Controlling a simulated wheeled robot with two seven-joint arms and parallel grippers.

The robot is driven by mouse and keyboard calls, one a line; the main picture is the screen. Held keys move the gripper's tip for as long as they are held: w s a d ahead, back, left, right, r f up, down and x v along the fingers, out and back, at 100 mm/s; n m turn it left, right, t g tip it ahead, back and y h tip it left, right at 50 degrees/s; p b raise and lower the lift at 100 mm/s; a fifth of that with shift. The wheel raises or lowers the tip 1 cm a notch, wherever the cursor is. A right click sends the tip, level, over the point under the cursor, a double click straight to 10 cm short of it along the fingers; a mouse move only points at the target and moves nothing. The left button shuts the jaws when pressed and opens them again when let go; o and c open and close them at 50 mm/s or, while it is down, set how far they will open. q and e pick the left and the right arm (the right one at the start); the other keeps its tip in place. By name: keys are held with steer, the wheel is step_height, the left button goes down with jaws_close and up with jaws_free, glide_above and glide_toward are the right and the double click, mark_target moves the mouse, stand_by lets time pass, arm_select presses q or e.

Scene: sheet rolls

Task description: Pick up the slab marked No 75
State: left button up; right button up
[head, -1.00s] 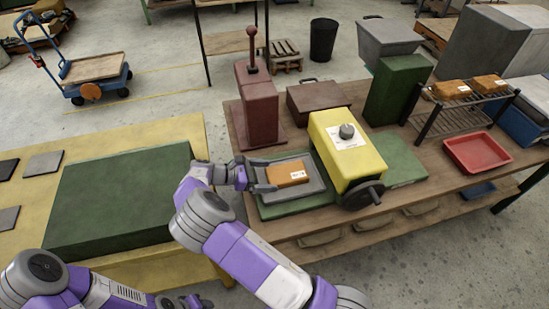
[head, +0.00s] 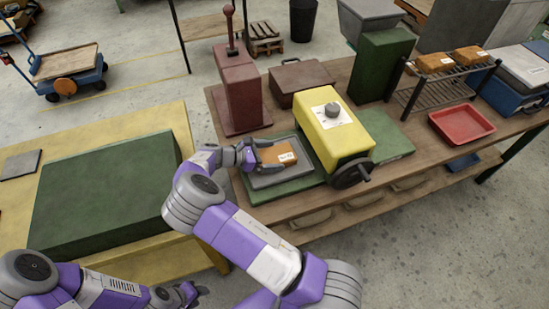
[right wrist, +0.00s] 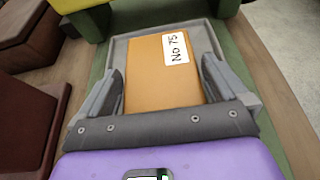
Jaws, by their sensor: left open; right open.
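The orange-brown slab marked No 75 (right wrist: 152,75) lies on a grey tray (right wrist: 119,55). In the head view the slab (head: 276,154) and tray (head: 263,181) are on the near left part of the wooden bench. My right gripper (head: 250,157) is at the slab's left end. In the right wrist view its open fingers (right wrist: 162,68) stand on either side of the slab, with a gap visible on the right. The slab's near end is hidden behind the gripper body. My left gripper (head: 190,292) is open and empty, low in the picture, away from the slab.
A yellow machine (head: 332,135) with a handwheel stands just right of the tray. A dark red press (head: 240,90) stands behind it. Two similar slabs (head: 433,62) lie on a black rack (head: 440,92). A red tray (head: 462,123) is at the right. A green block (head: 105,190) fills the left table.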

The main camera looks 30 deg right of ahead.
steer(key=c, duration=1)
steer(key=shift+r, duration=0.1)
